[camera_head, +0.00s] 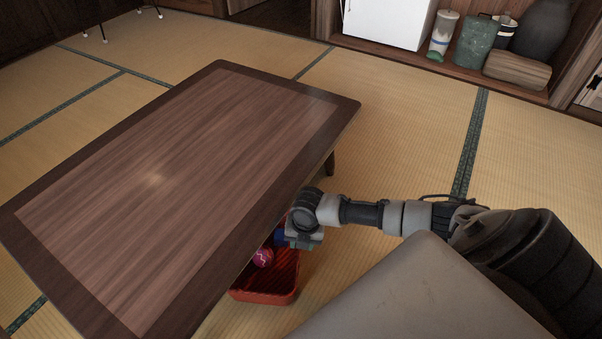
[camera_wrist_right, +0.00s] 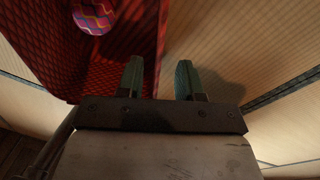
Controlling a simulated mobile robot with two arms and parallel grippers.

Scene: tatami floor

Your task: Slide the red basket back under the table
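The red basket (camera_head: 264,288) stands on the tatami at the near right edge of the low wooden table (camera_head: 180,165), partly under the tabletop and partly sticking out. A pink patterned ball (camera_head: 263,257) lies in it. My left gripper is not in view.
A table leg (camera_head: 330,163) stands behind my right gripper. Open tatami (camera_head: 400,150) lies right of the table. A white cabinet (camera_head: 388,22), a green canister (camera_head: 474,42) and a dark vase (camera_head: 541,28) stand at the far wall.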

